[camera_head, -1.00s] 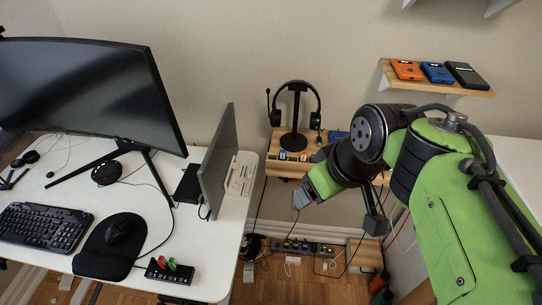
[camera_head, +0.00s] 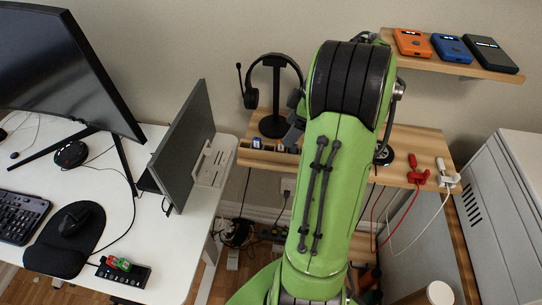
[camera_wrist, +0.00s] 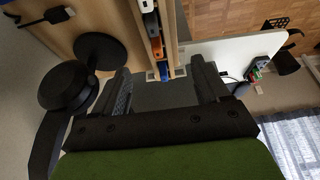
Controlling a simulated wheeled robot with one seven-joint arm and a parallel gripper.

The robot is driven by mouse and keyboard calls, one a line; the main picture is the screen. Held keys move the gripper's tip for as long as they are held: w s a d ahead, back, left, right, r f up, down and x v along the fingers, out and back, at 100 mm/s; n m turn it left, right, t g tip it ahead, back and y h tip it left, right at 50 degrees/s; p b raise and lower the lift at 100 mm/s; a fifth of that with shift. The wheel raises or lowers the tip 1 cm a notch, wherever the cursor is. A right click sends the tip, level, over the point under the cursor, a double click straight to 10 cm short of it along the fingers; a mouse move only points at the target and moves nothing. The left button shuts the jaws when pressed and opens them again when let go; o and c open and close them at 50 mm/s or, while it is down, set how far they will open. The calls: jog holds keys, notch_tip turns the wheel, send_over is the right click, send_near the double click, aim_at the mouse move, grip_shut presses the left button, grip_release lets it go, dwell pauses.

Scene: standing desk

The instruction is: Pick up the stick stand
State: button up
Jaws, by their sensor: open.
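A black block with red and green sticks in it, which looks like the stick stand (camera_head: 123,272), lies on the white desk near its front right corner. It also shows small in the wrist view (camera_wrist: 258,70), right of the fingers. My gripper (camera_wrist: 162,82) is open, with its two dark fingers apart and nothing held between them. In the head view my green arm hides most of the gripper, and only dark parts show beside the headset stand. The gripper is well apart from the stick stand.
A headset stand (camera_head: 272,125) stands on the wooden shelf (camera_head: 425,150), near my gripper. A thin upright screen (camera_head: 185,145) stands on the desk (camera_head: 190,240) between gripper and stick stand. A grey cabinet (camera_head: 510,215) is at the right. Cables hang below the shelf.

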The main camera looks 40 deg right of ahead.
aim_at(277, 148)
jog(key=x, duration=0.2)
jog(key=b+x, duration=0.1)
jog(key=x, duration=0.1)
jog(key=shift+w+d+f, duration=0.1)
jog(key=shift+d+f, duration=0.1)
jog(key=shift+f, duration=0.1)
jog(key=b+x, duration=0.2)
jog(key=x, duration=0.4)
jog(key=shift+b, duration=0.3)
jog(key=shift+r, duration=0.1)
jog(key=shift+c, duration=0.4)
jog(key=c, duration=1.2)
